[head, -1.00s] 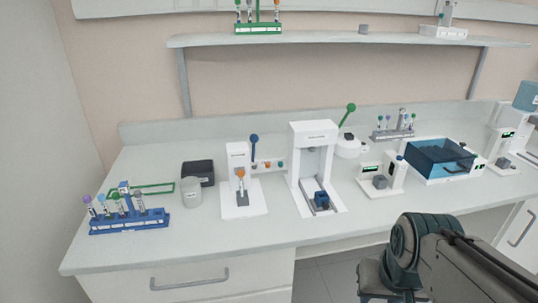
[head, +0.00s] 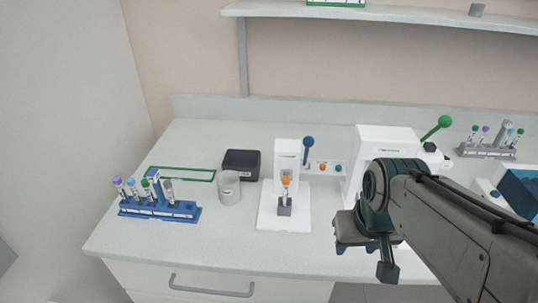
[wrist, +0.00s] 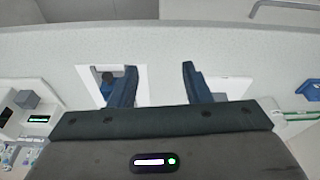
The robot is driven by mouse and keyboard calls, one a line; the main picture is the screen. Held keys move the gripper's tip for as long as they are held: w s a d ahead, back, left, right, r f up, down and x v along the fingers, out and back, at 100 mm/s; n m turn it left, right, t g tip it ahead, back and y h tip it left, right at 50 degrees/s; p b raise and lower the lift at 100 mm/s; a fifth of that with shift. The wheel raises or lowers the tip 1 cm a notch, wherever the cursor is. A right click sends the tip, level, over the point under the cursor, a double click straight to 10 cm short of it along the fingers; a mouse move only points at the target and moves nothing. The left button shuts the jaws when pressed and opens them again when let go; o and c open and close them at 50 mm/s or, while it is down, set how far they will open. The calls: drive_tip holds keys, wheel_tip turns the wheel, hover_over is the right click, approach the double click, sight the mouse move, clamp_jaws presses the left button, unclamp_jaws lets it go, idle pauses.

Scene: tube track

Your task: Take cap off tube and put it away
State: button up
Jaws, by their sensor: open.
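A tube with an orange cap (head: 286,180) stands upright in the grey holder (head: 285,207) of a white device (head: 270,216). A lever with a blue knob (head: 308,142) rises at the device's right side. A small white panel (head: 331,166) with coloured round pieces is just right of it. My gripper (head: 366,260) is open and empty, above the bench's front, right of and nearer than the capped tube. Its two fingers also show spread apart in the wrist view (wrist: 158,70), with nothing between them. The orange cap is not clear in the wrist view.
A blue rack (head: 158,209) with several capped tubes stands left, before a green frame outline (head: 185,174). A dark box (head: 241,163) and a clear beaker (head: 228,188) stand between rack and device. A taller white machine (head: 390,145) is partly behind my arm. The front left bench is clear.

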drive_tip(key=w+a+r+n+g+p, duration=0.1)
drive_tip(key=w+a+r+n, duration=0.2)
drive_tip(key=w+r+n, duration=0.2)
drive_tip(key=w+a+r+n+p, duration=0.2)
drive_tip(key=w+a+r+n, duration=0.1)
drive_tip(key=w+r+n, duration=0.15)
drive_tip(key=n+g+p, duration=0.2)
drive_tip(key=n, duration=0.7)
approach(286, 178)
wheel_tip(286, 178, down, 8)
drive_tip(key=shift+f+p, duration=0.25)
drive_tip(key=shift+p, duration=0.05)
drive_tip(key=c, duration=0.8)
